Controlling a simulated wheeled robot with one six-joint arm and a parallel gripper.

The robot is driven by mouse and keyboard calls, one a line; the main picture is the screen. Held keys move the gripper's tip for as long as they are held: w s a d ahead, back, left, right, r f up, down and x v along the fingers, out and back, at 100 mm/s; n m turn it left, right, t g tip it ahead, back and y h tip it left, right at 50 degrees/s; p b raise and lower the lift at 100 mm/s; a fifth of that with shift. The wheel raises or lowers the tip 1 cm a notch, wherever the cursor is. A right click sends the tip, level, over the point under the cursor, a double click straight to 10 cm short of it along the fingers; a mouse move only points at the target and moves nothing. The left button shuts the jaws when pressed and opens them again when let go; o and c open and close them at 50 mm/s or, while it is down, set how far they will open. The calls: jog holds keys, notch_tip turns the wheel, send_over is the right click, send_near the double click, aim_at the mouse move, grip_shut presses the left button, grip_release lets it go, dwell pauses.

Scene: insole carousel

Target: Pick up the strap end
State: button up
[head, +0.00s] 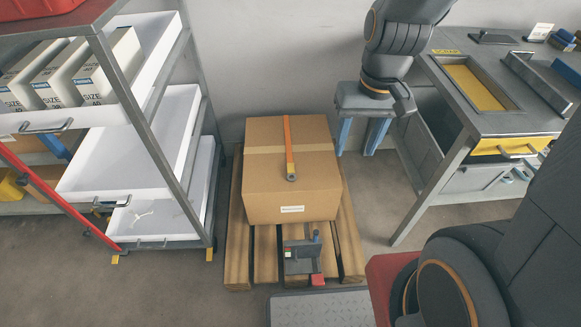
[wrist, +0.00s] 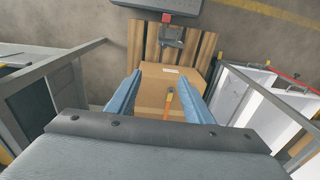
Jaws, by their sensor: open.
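The strap is an orange band lying over the top of a cardboard box (head: 262,190). Its strap end (head: 291,177), a dark metal piece, rests on the box top near the middle. In the wrist view the strap end (wrist: 170,90) lies between the blue fingers in the picture, on the box (wrist: 150,97). My gripper (head: 362,135) is open and empty, to the right of the box and behind it in the head view. It also shows in the wrist view (wrist: 160,92), with its two fingers wide apart and the strap end at a distance beyond them.
The box stands on a wooden pallet (head: 237,250). A grey ratchet-like device (head: 300,258) with a red part is at the pallet's front. A shelf rack with white trays (head: 130,160) stands left. A metal workbench (head: 510,122) stands right. Space above the box is clear.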

jog(key=w+a+f+t+b, duration=0.1)
jog(key=w+a+f+b, duration=0.25)
jog(key=w+f, duration=0.45)
jog(key=w+a+f+t+b, duration=0.15)
jog(key=w+a+f, duration=0.25)
jog(key=w+f, duration=0.45)
jog(key=t+b, duration=0.1)
jog(key=b, duration=0.5)
send_near(291, 170)
jog(key=shift+h, duration=0.3)
jog(key=x, duration=0.2)
jog(key=b+x, duration=0.1)
jog(key=x, duration=0.4)
jog(key=shift+w+a+f+b, duration=0.1)
jog(key=shift+a+b, duration=0.15)
jog(key=shift+b, duration=0.15)
jog(key=shift+c, duration=0.2)
jog(key=c, duration=1.1)
